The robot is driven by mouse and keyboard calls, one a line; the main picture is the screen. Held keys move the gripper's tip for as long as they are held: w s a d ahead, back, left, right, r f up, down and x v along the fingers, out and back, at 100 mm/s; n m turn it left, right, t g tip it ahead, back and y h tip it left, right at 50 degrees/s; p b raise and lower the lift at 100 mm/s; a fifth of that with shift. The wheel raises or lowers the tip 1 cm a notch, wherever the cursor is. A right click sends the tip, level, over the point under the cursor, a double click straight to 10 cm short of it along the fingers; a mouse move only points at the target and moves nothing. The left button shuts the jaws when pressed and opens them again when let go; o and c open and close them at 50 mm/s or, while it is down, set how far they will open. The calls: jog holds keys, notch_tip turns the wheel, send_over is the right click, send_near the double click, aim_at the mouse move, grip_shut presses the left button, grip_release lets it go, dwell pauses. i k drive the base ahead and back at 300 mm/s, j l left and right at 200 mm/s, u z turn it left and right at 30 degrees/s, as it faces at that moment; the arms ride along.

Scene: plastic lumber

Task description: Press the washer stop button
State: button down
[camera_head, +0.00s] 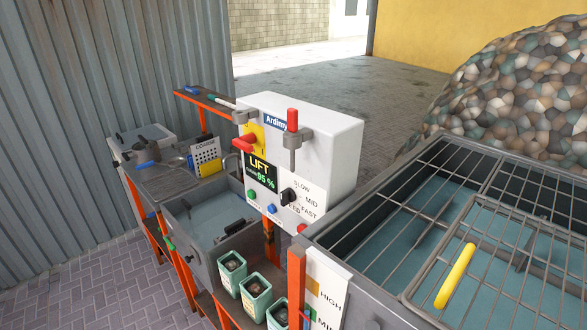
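A white control box (330,135) stands at the centre. Its screen (261,172) reads LIFT and what looks like 95 %. Below the screen are a green button (252,194), a blue button (272,209) and a red button (302,228). No readable label tells me which is the stop button. A black knob (288,196) sits beside SLOW, MID and FAST. My gripper is not in view.
A metal tank with a wire grid (440,230) and yellow handle (455,276) fills the right. A sink (208,222) is left; paving at lower left is clear.

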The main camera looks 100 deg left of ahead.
aim_at(302, 226)
jog(key=u, duration=3.35)
